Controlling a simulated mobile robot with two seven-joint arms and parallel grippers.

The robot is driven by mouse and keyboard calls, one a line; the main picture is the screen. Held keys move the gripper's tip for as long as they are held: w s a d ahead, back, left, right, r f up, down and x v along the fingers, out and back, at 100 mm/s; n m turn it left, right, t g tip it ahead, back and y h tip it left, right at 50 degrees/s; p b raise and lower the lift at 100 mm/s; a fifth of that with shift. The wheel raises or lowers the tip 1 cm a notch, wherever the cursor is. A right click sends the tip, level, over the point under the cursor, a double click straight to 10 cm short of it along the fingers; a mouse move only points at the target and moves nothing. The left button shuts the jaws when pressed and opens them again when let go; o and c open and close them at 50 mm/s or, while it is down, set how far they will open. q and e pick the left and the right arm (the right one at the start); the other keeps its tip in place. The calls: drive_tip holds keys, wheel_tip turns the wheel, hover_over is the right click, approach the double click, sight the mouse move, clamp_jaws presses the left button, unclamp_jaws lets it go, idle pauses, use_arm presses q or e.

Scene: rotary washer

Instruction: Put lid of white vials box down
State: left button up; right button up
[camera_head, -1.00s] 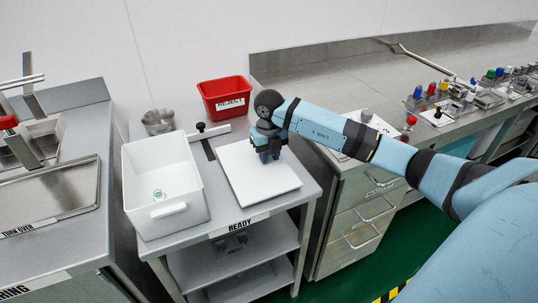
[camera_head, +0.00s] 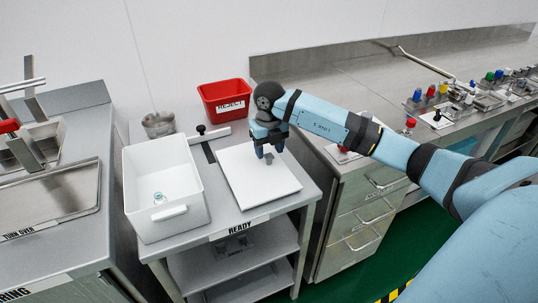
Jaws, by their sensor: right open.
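The white vials box (camera_head: 164,190) stands uncovered on the left of the metal table, with a small clear vial (camera_head: 159,198) inside on its floor. Its flat white lid (camera_head: 262,190) lies on the table to the right of the box. My right gripper (camera_head: 268,156) is above the far part of the lid, pointing down, with its fingers apart and nothing between them. A small gap seems to show between the fingertips and the lid. My left gripper is not in the view.
A red REJECT bin (camera_head: 224,99) and a metal bowl (camera_head: 159,124) stand behind the box. Caps and fixtures crowd the right counter.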

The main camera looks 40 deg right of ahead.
wheel_tip(320, 180, up, 9)
drive_tip(key=shift+p, duration=0.4)
drive_tip(key=shift+f, duration=0.1)
